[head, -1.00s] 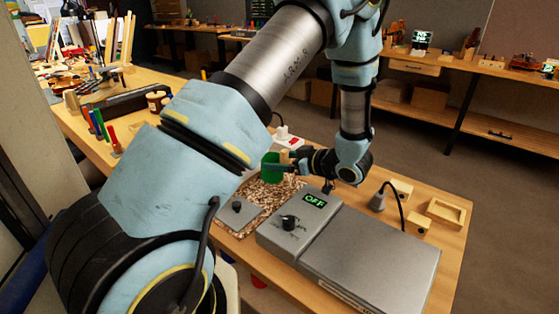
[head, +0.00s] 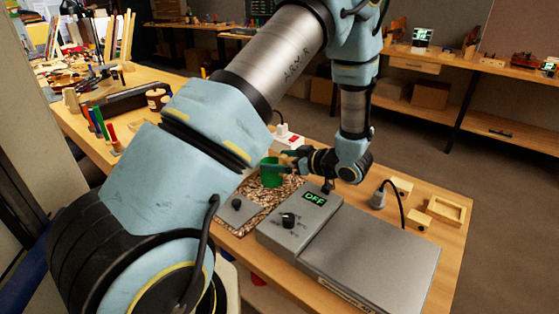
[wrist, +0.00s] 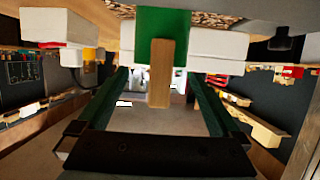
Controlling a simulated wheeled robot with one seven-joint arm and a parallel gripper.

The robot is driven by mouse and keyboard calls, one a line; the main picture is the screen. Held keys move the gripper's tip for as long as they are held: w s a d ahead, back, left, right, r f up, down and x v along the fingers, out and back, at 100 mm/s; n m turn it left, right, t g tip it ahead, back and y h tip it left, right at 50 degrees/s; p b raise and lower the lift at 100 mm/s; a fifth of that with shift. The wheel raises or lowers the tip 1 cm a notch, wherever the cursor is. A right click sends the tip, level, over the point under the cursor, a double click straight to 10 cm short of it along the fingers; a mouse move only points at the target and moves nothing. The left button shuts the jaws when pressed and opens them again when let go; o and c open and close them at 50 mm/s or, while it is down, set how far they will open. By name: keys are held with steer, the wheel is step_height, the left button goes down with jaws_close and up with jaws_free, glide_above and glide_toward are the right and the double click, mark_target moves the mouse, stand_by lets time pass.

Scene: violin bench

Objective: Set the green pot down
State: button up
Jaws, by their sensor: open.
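The green pot (head: 269,175) stands upright on a mottled brown mat (head: 262,214), just left of my gripper (head: 284,163) in the head view. In the wrist view the pot (wrist: 163,38) is at the top centre, and its wooden handle (wrist: 160,82) points toward my gripper (wrist: 159,76). The two dark green fingers are spread wide, one on each side of the handle, with a visible gap on both sides. The pot's underside is hidden, so its contact with the mat cannot be seen directly.
A grey box with an OFF display (head: 315,198) and a flat plate (head: 370,262) lies in front. A power strip (head: 287,139) is behind the pot. A wooden tray (head: 446,211) sits at right.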

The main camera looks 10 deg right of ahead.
steer(key=b+v, duration=0.1)
steer(key=v, duration=0.3)
steer(key=b+v, duration=0.1)
steer(key=v, duration=0.3)
steer(key=b+v, duration=0.1)
steer(key=v, duration=0.3)
steer(key=shift+d+r, duration=0.1)
steer(key=shift+r, duration=0.3)
steer(key=w+a+r+m+h, duration=0.2)
steer(key=w+h, duration=0.3)
steer(key=w, duration=0.1)
steer(key=w+a+r+m+h, duration=0.1)
steer(key=w+m+h, duration=0.1)
steer(key=w+h, duration=0.35)
steer(key=s+a+f+m+g, duration=0.1)
steer(key=s+a+m+g, duration=0.4)
steer(key=s+a, duration=1.2)
steer(key=a+g, duration=0.3)
steer(key=a, duration=0.1)
steer(key=shift+m+g+y, duration=0.3)
steer(key=shift+m+y, duration=0.05)
steer(key=shift+m, duration=0.05)
